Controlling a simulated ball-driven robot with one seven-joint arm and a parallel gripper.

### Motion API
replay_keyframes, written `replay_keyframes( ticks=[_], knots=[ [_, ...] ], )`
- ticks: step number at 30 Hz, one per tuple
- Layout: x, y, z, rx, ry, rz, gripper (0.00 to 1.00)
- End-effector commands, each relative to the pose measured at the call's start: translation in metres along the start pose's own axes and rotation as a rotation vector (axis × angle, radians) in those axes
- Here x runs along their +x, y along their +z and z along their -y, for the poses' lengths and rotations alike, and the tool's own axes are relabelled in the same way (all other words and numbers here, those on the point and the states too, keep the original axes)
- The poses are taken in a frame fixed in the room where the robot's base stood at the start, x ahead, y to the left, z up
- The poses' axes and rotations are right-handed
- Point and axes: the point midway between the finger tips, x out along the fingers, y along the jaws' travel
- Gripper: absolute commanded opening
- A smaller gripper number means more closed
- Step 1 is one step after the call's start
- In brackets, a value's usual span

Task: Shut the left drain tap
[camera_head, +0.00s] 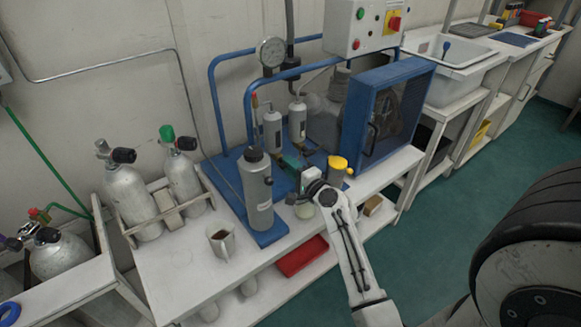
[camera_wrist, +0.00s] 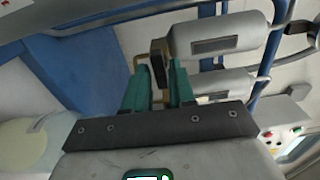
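The left drain tap shows in the wrist view as a dark, flat handle (camera_wrist: 158,62) with brass-coloured pipe beside it, at the lower end of the upper grey separator cylinder (camera_wrist: 218,35). In the head view that cylinder (camera_head: 272,132) is the left of two, and its tap is hidden or too small to make out. My gripper (camera_wrist: 160,72) has its two green fingers apart, with the handle between or just beyond their tips. I cannot tell whether they touch it. In the head view my gripper (camera_head: 293,163) is low beside the separators.
A tall grey cylinder (camera_head: 257,195) stands left of my gripper, and a yellow-capped container (camera_head: 338,167) stands right. A blue mesh guard (camera_head: 388,110) is behind at right.

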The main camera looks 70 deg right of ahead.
Motion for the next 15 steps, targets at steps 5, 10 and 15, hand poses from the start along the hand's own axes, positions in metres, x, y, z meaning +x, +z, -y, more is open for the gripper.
replay_keyframes(
  ticks=[5, 10, 15],
  knots=[
    [0.0, 0.0003, 0.0002, -0.002, 0.0, 0.001, 0.39],
    [0.0, 0.0005, 0.0004, -0.002, 0.0, 0.001, 0.39],
    [-0.0091, 0.0003, -0.0008, -0.003, 0.002, 0.001, 0.39]
  ],
)
